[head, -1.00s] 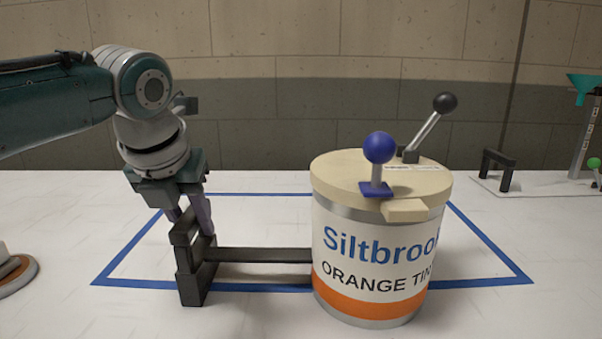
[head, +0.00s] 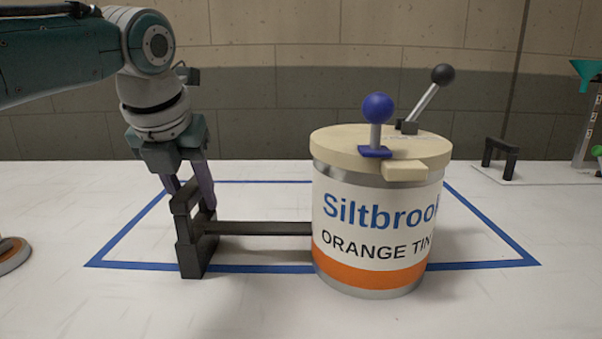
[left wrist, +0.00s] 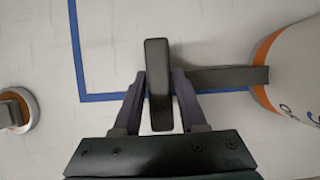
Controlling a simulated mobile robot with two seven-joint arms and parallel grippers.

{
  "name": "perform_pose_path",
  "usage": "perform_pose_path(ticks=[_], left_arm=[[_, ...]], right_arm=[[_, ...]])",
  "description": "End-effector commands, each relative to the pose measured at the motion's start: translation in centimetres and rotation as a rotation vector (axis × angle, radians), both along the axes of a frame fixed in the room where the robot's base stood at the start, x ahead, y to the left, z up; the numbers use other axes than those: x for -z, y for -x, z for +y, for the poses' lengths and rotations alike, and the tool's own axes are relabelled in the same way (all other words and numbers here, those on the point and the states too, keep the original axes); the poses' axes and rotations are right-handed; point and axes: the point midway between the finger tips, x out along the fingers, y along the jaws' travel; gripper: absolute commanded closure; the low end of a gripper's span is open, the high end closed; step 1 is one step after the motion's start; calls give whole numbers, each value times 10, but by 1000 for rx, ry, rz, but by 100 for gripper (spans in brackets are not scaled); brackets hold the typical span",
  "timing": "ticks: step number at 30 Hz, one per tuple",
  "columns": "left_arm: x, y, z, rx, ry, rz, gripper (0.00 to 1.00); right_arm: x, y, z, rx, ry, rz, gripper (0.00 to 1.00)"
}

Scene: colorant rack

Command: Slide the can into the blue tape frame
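The can (head: 350,235), labelled Siltbrook Orange Tint, stands upright with a cream lid. It stands across the front line of the blue tape frame (head: 140,265); its front lower edge is on the near side of that line. A dark bar joins the can's left side to a black upright handle (head: 190,245). My left gripper (head: 190,190) points down with its fingers on both sides of this handle, shut on it. The left wrist view shows the handle (left wrist: 159,85) between the fingers and part of the can (left wrist: 290,70) at right. My right gripper is not in view.
On the lid are a blue ball knob (head: 377,108) and a black-knobbed lever (head: 443,74). A black bracket (head: 500,158) and a stand with a teal funnel (head: 588,70) are at the back right. A round grey-and-orange item (head: 12,253) lies at left.

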Motion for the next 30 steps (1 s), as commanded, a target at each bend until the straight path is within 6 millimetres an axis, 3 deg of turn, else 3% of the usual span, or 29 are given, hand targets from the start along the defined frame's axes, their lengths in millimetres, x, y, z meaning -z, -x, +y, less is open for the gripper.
perform_pose_path(ticks=[1,6,17,30], left_arm=[[0,0,0,0,0,0,52],[0,0,0,1,0,-1,33],[-4,2,1,3,-5,0,33],[-65,29,0,4,-2,-5,33]], right_arm=[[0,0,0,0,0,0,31],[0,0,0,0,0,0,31],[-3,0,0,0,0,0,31],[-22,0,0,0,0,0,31]])
